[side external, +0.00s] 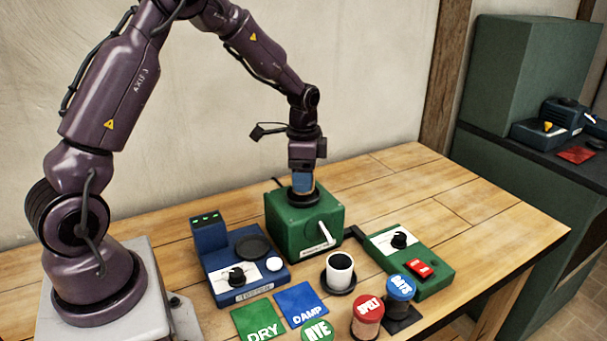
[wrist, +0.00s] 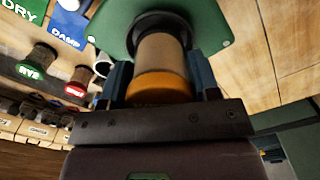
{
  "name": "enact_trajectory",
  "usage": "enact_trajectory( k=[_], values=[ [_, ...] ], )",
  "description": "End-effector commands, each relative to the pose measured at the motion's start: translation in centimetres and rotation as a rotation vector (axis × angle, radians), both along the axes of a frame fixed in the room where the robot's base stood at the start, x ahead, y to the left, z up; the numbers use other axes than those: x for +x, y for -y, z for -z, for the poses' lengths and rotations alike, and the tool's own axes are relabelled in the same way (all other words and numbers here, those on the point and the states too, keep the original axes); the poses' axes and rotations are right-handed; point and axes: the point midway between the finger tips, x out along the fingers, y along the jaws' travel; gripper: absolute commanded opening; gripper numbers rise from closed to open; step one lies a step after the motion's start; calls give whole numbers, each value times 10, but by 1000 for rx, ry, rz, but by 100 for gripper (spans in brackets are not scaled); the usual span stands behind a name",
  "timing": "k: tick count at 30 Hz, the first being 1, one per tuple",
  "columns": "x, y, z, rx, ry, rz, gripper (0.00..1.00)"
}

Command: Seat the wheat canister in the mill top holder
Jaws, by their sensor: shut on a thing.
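The wheat canister (wrist: 162,56) is tan with an orange lid; no label is readable on it. My gripper (side external: 302,182) is shut on it, with a blue finger on each side in the wrist view. The mill (side external: 290,222) is a green box with a white crank on its front. Its top holder (wrist: 150,19) is a dark round ring, also visible in the side view (side external: 303,196). The canister's far end is at the ring, roughly in line with it. I cannot tell whether it is fully down inside. In the side view the fingers mostly hide the canister.
Left of the mill stands a blue tester (side external: 265,280); right is a green control box (side external: 432,262) with a red switch. In front are a dark-filled white cup (side external: 340,275), red SPELT (side external: 368,315) and blue OATS (side external: 401,287) canisters, a green RYE lid (side external: 317,331), and DRY (side external: 258,321) and DAMP (side external: 302,303) cards.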

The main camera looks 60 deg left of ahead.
Motion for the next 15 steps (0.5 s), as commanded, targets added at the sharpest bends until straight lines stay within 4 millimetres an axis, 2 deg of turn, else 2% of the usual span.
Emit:
enact_trajectory(
  k=[15],
  values=[
    [0, 0, 7, 0, 0, 0, 26]
  ],
)
